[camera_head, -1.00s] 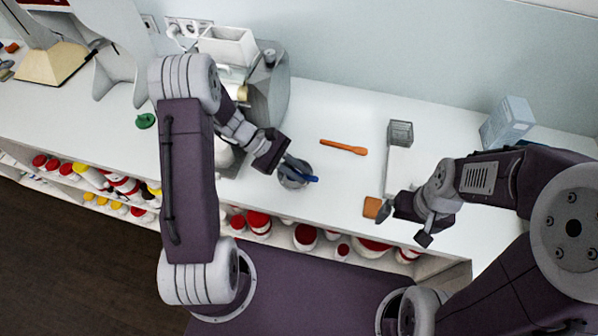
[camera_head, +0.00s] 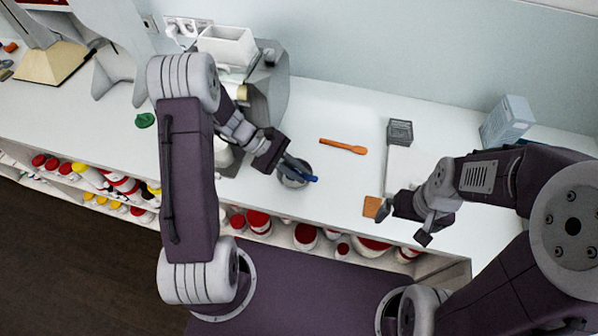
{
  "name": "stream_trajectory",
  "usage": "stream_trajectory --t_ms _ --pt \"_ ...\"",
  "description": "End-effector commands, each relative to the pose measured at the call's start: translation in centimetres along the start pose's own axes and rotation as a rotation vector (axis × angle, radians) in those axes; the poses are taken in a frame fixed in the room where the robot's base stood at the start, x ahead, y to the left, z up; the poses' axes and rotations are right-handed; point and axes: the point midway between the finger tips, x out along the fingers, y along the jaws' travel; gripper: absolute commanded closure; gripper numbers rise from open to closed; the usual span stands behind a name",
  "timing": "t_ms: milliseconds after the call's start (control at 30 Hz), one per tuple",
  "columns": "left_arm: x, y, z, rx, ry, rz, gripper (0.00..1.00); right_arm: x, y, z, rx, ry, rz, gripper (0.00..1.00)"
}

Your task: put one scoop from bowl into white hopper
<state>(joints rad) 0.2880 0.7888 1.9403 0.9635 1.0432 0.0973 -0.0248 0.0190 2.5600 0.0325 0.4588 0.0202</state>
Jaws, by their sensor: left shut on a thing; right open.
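The bowl (camera_head: 292,181) is a small grey metal bowl on the white counter, near the front edge. My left gripper (camera_head: 283,162) is at the bowl's upper rim, shut on the blue scoop (camera_head: 302,175). The scoop's blue part lies over the bowl; whether its head holds anything cannot be told. The white hopper (camera_head: 228,46) is an open-topped box on top of the grey mill (camera_head: 268,88), up and left of the bowl. My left arm hides part of the mill. My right gripper (camera_head: 407,220) is open and empty, over the counter's front edge at the right.
An orange spatula (camera_head: 343,146) lies on the counter right of the bowl. A green item (camera_head: 145,121) lies left. The counter between bowl and spatula is clear.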

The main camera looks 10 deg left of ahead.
Motion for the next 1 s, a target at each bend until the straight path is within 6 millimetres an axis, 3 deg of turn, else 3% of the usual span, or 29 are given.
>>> stream_trajectory --t_ms 833,1000 --pt "-4.8 1.9 5.1 0.001 0.000 0.000 1.00 -6.2 -0.1 -0.6 0.000 0.000 0.000 0.00" --pt "-5.0 2.0 5.4 0.000 0.000 0.000 1.00 -6.5 -0.1 -0.7 0.000 0.000 0.000 0.00"
